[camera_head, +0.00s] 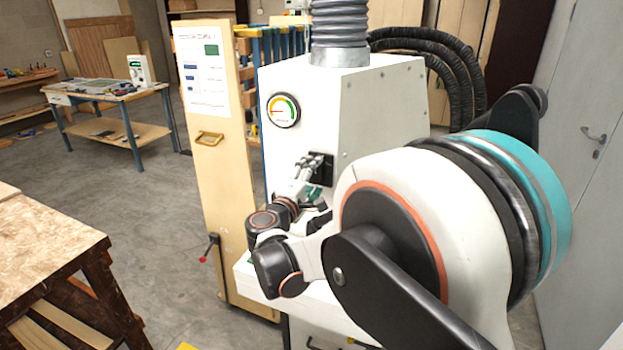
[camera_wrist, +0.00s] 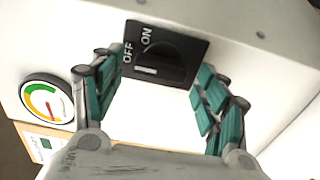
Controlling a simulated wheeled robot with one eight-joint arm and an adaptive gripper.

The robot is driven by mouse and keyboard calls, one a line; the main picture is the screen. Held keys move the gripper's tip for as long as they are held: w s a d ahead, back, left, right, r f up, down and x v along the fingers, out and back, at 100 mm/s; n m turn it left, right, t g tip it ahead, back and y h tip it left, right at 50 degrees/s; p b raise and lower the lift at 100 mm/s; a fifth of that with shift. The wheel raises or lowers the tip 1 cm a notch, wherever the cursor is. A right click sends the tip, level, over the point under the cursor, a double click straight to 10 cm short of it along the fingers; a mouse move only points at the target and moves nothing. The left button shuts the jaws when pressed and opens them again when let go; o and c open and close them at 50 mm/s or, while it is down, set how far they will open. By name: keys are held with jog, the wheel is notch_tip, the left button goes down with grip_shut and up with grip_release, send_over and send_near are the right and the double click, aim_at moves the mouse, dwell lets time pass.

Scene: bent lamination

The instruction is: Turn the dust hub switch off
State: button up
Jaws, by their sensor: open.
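The dust hub is the white cabinet (camera_head: 385,100) with a grey hose on top. Its switch is a black plate (camera_wrist: 190,42) lettered OFF and ON, with a dark rotary knob (camera_wrist: 168,52) that carries a short white mark. The mark lies on the knob's lower left in the wrist view, nearer OFF than ON; I cannot tell the exact setting. My gripper (camera_wrist: 160,72) is open and faces the plate, one green-padded finger on either side of the knob. I cannot tell whether the fingers touch it. In the head view my gripper (camera_head: 308,165) partly hides the switch plate (camera_head: 326,166).
A round gauge (camera_head: 283,110) is on the cabinet face, left of the switch. A wooden panel with a notice (camera_head: 203,75) stands beside the cabinet. A workbench (camera_head: 45,235) is at the left. Black hoses (camera_head: 440,55) run behind. Open floor (camera_head: 150,215) lies at left centre.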

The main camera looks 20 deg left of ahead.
jog(key=s, duration=1.2)
jog(key=shift+a, duration=0.45)
